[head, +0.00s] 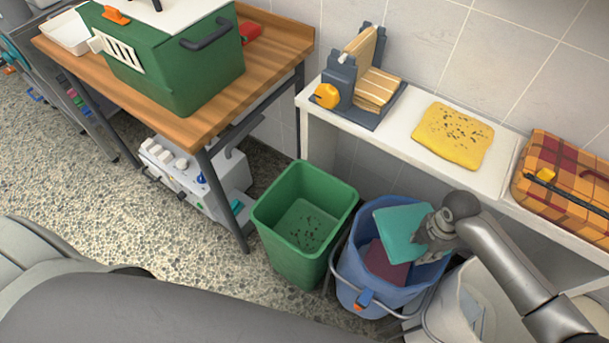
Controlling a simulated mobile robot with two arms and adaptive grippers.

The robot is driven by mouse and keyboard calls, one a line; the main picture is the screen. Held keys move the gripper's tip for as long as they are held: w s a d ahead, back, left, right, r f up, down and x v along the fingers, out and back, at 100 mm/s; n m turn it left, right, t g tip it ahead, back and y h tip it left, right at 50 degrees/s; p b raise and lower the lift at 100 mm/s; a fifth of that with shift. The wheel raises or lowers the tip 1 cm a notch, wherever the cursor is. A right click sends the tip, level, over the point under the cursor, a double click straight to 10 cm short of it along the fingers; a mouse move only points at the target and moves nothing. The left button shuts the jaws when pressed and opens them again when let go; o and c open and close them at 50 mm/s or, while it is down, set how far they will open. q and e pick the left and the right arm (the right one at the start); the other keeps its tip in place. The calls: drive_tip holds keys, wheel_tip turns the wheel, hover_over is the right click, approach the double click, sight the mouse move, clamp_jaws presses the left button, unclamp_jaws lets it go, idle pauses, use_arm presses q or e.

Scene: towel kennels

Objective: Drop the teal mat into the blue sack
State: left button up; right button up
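The teal mat (398,229) hangs flat above the mouth of the blue sack (361,295), which looks like a round blue bucket with a handle. My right gripper (424,240) meets the mat at its right edge and appears shut on it. The fingertips are partly hidden. A maroon cloth (386,266) lies inside the blue sack, below the mat. The mat covers part of the sack's far rim. My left gripper is out of view.
A green bin (291,258) with dark specks inside stands just left of the blue sack. A pale container (458,308) stands to its right. A white shelf (383,141) behind carries a speckled yellow cloth (453,136) and a plaid case (566,181).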

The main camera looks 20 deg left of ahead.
drive_tip(key=o, duration=0.4)
wheel_tip(320, 180, up, 12)
drive_tip(key=shift+r, duration=0.1)
idle(0.4)
idle(0.3)
